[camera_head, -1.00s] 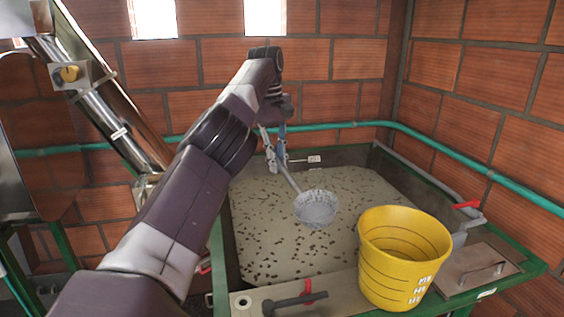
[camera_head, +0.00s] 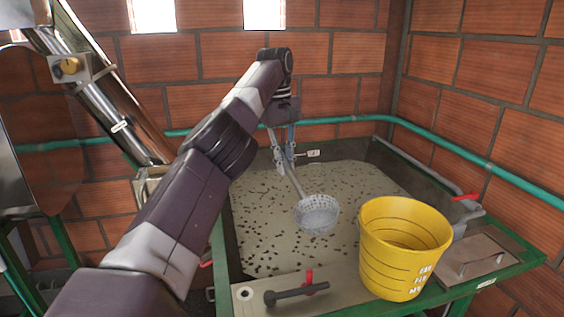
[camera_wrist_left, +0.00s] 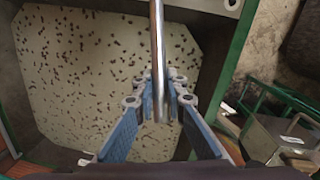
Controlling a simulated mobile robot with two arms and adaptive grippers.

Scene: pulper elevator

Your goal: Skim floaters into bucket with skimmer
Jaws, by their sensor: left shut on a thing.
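My left gripper (camera_head: 283,159) is shut on the metal handle of the skimmer (camera_head: 317,214). In the left wrist view the handle (camera_wrist_left: 158,50) runs between the blue finger pads. The skimmer's round perforated bowl is at the middle of the tank (camera_head: 226,262), at or just above the liquid; I cannot tell which. Dark floaters (camera_head: 268,226) are scattered over the cloudy liquid, and they also show in the left wrist view (camera_wrist_left: 95,60). The yellow bucket (camera_head: 400,262) stands upright at the tank's front right, and its visible inside looks empty. My right gripper is not in view.
A black-handled valve with a red lever (camera_head: 308,280) sits on the tank's front ledge. A metal plate with a handle (camera_head: 478,258) is right of the bucket. A green pipe (camera_head: 470,157) runs along the brick walls. A shiny tube (camera_head: 110,115) slants at the left.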

